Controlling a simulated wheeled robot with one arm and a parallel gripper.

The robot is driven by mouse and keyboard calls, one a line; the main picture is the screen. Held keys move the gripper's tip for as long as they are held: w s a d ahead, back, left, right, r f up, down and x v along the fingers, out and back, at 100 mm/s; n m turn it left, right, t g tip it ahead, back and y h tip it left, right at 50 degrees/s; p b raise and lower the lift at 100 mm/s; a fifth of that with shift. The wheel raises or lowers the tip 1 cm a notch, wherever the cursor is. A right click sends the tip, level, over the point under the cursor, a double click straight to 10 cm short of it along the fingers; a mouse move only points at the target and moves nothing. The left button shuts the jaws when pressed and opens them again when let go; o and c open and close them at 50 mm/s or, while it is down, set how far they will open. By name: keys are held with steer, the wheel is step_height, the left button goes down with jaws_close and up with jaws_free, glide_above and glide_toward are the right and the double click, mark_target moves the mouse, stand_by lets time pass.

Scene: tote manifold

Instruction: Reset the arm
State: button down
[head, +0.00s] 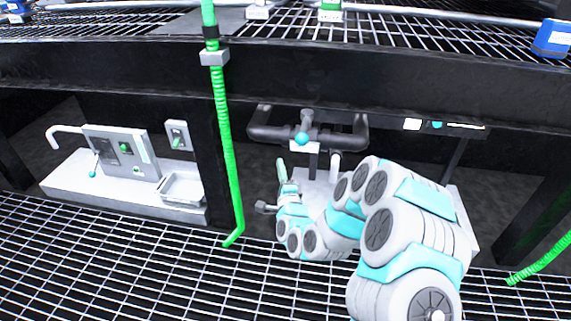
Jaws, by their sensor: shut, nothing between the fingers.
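My arm reaches in from the lower right, white and grey with turquoise bands, and bends back on itself. My gripper (282,170) is at its far end, left of the arm's bend, pointing up with a slim pale green tip. It is shut with nothing seen in it. It appears in front of the dark space under the black beam, below and left of the dark pipe manifold (262,131). I cannot tell its exact distance from the manifold.
A green ribbed hose (228,150) hangs left of my gripper down to the grating floor (110,255). A white bench (70,185) with a grey control box (125,155) stands at left. A black beam (120,60) crosses above. Another green hose (540,258) lies at right.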

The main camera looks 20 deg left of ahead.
stand_by(0.4)
steer(key=s+d+r+n+g+h, duration=0.3)
steer(key=s+d+n+g, duration=0.3)
steer(key=s+d, duration=0.45)
steer(key=s+d+r+n+g+h, duration=0.25)
steer(key=s+d+n+g, duration=0.4)
steer(key=d, duration=0.75)
steer(key=s+d+r+g+h, duration=0.1)
steer(key=s+d+g, duration=0.1)
steer(key=s+d, duration=0.5)
steer(key=s+d+r+n+g+h, duration=0.1)
steer(key=s+d+r+g+h, duration=0.1)
steer(key=s, duration=0.8)
steer(key=s+d+r+g+h, duration=0.1)
steer(key=s+d+g, duration=0.1)
steer(key=s+d, duration=0.5)
steer(key=s+a+r+p, duration=0.1)
steer(key=s+r+p, duration=0.1)
steer(key=r+p, duration=0.4)
steer(key=s+r+p, duration=0.1)
steer(key=r+p, duration=0.5)
steer(key=r, duration=0.1)
steer(key=shift+s+a+p, duration=0.35)
steer(key=shift+s+p, duration=0.05)
